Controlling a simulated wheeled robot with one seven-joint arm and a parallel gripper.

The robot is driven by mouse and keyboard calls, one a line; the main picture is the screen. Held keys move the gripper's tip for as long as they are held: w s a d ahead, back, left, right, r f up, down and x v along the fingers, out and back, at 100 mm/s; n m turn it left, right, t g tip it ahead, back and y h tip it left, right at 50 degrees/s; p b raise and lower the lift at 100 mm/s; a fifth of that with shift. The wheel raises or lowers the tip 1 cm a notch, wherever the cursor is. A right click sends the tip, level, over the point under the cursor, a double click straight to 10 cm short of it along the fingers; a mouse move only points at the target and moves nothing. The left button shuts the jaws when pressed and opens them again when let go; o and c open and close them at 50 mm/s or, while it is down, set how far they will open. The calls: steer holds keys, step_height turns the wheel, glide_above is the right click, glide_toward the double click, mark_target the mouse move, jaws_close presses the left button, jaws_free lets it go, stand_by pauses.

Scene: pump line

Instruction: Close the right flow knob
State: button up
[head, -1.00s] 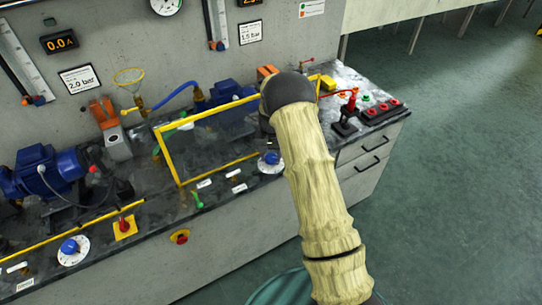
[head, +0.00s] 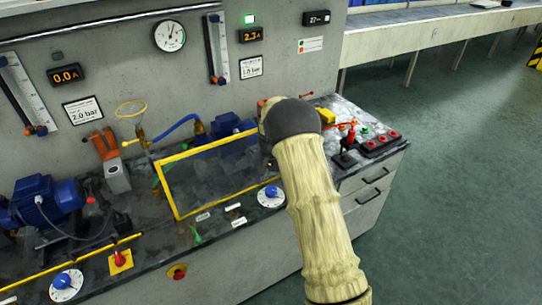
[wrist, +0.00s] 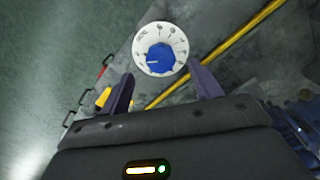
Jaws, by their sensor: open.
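The right flow knob (head: 271,192) is a blue knob on a white numbered dial, on the bench front right of the yellow-framed guard. In the wrist view the blue knob (wrist: 160,58) and its dial lie ahead of my gripper (wrist: 162,78), roughly between the two dark fingers in the picture. The gripper is open and empty; no contact with the knob shows. In the head view my padded arm hides the gripper and the bench behind it. A second blue knob on a white dial (head: 66,283) is at the lower left.
A yellow-framed clear guard (head: 178,212) stands left of the right knob. A yellow plate with a red handle (head: 120,262) and a red button on the bench front (head: 177,272) are farther left. Red sockets (head: 380,141) are at the right end. Floor at right is clear.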

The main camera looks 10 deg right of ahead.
mark_target(271, 191)
step_height(271, 191, up, 12)
steer(key=shift+r+b, duration=0.15)
steer(key=shift+b, duration=0.25)
steer(key=s+r+n+t+p, duration=0.1)
steer(key=s+r+p, duration=0.1)
steer(key=s, duration=1.2)
steer(key=s+r+n+t+p, duration=0.1)
steer(key=s+n, duration=0.1)
steer(key=s, duration=1.3)
steer(key=shift+s+r+t+p, duration=0.2)
steer(key=shift+r+t+p, duration=0.1)
steer(key=shift+r+p, duration=0.1)
